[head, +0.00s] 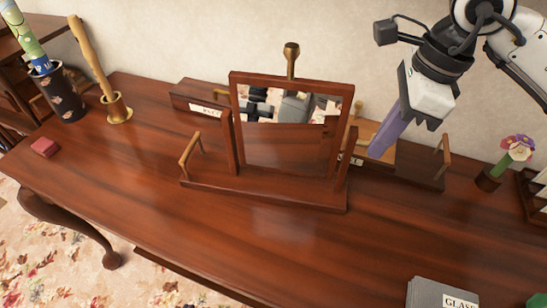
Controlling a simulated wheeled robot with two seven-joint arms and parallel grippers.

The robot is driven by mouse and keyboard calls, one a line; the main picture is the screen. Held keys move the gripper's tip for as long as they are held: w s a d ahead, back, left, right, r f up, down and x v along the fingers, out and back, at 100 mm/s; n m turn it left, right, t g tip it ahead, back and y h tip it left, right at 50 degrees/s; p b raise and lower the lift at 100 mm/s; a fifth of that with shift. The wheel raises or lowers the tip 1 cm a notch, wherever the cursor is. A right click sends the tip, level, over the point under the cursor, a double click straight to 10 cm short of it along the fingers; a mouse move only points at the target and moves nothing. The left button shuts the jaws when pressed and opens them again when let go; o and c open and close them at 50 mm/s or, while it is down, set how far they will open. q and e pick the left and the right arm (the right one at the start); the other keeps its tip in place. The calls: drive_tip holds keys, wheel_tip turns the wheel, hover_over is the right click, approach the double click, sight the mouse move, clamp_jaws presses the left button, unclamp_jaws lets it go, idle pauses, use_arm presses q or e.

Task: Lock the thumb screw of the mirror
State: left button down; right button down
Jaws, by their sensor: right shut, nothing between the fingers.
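A framed mirror (285,152) stands upright in the middle of the desk, held between two wooden posts on a wooden base (265,193). Its glass reflects dark and grey shapes. A similar brass piece (351,140) shows at the mirror's right side, close to my gripper. I cannot tell which part is the thumb screw. My right gripper (378,150) comes in from the upper right, its purple fingers shut and empty, pointing down just right of the mirror. My left gripper is out of view.
A low wooden box (203,98) and another (420,165) stand behind the mirror. A dark vase (65,97), brass pot (116,108) and red block (45,147) stand left.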

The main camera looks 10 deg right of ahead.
drive_tip(key=shift+s+a+r+p, duration=0.1)
drive_tip(key=shift+s+r+p, duration=0.1)
drive_tip(key=shift+r+p, duration=0.4)
drive_tip(key=shift+s+a+r+p, duration=0.1)
drive_tip(key=shift+s+r+p, duration=0.15)
drive_tip(key=shift+r, duration=0.55)
drive_tip(key=shift+w, duration=0.15)
drive_tip(key=shift+w+d, duration=0.35)
drive_tip(key=shift+w, duration=0.15)
drive_tip(key=shift+f, duration=0.1)
drive_tip(key=shift+f+b, duration=0.5)
drive_tip(key=shift+b, duration=0.05)
wheel_tip(320, 180, up, 7)
drive_tip(key=p, duration=0.5)
